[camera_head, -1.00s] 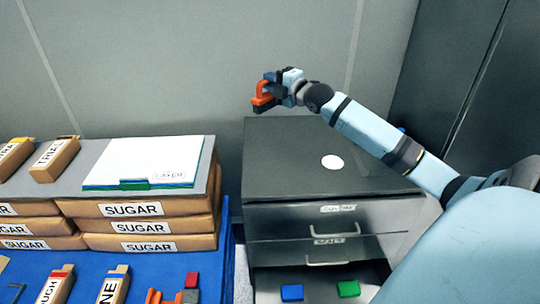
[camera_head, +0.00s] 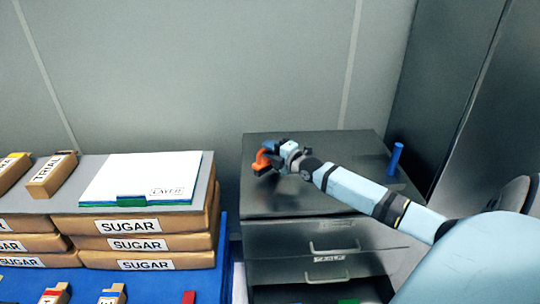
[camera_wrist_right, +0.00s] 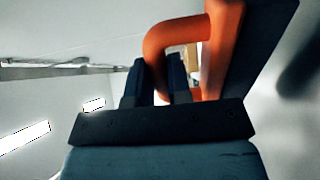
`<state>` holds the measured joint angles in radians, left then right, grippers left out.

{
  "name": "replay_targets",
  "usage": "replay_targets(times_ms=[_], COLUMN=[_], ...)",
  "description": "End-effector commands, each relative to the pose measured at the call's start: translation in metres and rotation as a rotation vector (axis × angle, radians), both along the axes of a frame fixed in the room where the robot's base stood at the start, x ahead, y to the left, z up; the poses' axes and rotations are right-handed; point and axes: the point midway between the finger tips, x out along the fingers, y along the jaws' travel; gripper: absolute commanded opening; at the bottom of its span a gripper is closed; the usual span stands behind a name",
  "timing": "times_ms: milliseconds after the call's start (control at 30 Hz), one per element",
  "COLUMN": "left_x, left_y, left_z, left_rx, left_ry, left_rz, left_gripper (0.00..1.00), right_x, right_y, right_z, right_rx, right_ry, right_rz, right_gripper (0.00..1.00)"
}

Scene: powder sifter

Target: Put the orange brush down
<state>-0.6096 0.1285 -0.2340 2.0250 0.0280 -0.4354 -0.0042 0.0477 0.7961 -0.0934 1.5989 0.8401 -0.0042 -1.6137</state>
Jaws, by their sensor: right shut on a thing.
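The orange brush (camera_head: 262,161) is in my right gripper (camera_head: 273,154), over the left part of the dark cabinet top in the head view. In the right wrist view the brush's curved orange handle (camera_wrist_right: 178,36) passes between the two dark fingers (camera_wrist_right: 160,82), which are shut on it. A dark part of the brush (camera_wrist_right: 262,50) shows beside the handle. I cannot tell whether the brush touches the cabinet top. My left gripper is not in view.
The dark drawer cabinet (camera_head: 300,203) has free room on its top. A blue cylinder (camera_head: 395,158) stands at its right. To the left are stacked SUGAR boxes (camera_head: 135,245), a white LAYER board (camera_head: 140,178) and a TRIAL box (camera_head: 52,174).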

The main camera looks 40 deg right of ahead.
Motion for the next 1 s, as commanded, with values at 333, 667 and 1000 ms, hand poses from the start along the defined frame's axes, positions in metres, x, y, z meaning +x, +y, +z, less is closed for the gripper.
replay_targets(times_ms=[333, 667, 1000], left_x=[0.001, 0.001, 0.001], left_y=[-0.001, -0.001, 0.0], left_z=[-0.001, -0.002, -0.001], left_rx=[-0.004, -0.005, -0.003], left_ry=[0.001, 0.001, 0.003], left_rz=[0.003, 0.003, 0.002], left_gripper=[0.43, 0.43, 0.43], right_x=[0.0, 0.0, -0.001], right_y=[0.0, 0.0, 0.0], right_z=[-0.02, -0.024, -0.02], right_rx=[-0.001, 0.0, -0.001], right_ry=[-0.002, 0.0, 0.0], right_rz=[0.0, 0.0, 0.0], right_gripper=[0.0, 0.44, 0.44])
